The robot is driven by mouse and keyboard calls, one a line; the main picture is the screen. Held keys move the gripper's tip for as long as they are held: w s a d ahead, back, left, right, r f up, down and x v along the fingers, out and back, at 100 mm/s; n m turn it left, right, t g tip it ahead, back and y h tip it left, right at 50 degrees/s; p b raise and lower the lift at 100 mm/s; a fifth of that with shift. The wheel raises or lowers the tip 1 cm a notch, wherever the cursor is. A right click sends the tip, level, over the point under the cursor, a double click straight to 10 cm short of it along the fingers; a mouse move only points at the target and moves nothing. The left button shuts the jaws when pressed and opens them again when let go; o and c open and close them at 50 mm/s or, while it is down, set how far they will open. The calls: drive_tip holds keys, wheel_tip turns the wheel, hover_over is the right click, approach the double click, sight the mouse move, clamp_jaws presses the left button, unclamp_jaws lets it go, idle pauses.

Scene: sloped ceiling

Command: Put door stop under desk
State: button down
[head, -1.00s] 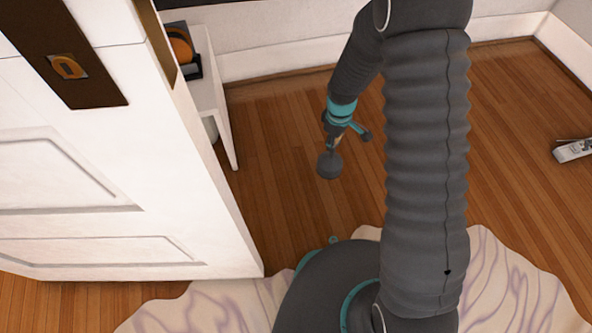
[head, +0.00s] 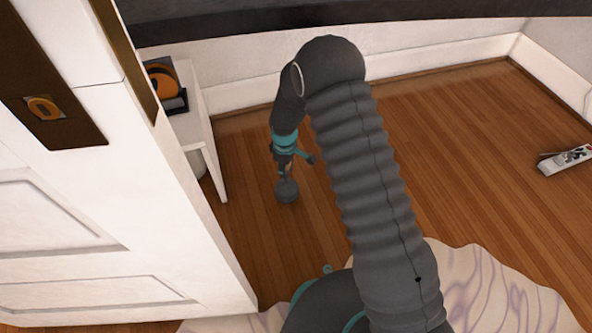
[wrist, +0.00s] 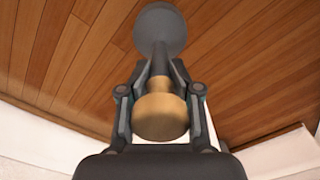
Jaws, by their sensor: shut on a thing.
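My gripper (head: 284,163) is shut on the door stop (head: 287,191) and holds it over the wooden floor. In the head view the door stop's grey round end points down, below my fingers. In the wrist view my gripper (wrist: 159,66) is closed around the door stop's narrow part. Its brass-coloured knob (wrist: 160,112) sits between the finger links and its grey disc (wrist: 160,30) lies beyond the fingertips. A white desk (head: 209,137) stands to the left of my gripper, partly hidden by the door. I cannot tell whether the door stop touches the floor.
An open white door (head: 90,225) fills the left. A dark box with an orange round thing (head: 162,82) sits on the desk, and something white shows beneath it. A white remote-like object (head: 566,160) lies at the right. A pale rug (head: 475,280) lies in front; the floor between is clear.

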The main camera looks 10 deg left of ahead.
drive_tip(key=shift+w+a+f, duration=0.15)
drive_tip(key=shift+a, duration=0.2)
drive_tip(key=shift+f, duration=2.05)
drive_tip(key=c, duration=1.3)
unclamp_jaws()
drive_tip(key=shift+f+b, duration=0.15)
drive_tip(key=shift+b, duration=0.2)
drive_tip(key=o, duration=0.5)
drive_tip(key=shift+r+p, duration=0.5)
drive_tip(key=shift+r, duration=3.45)
drive_tip(key=shift+d, duration=0.1)
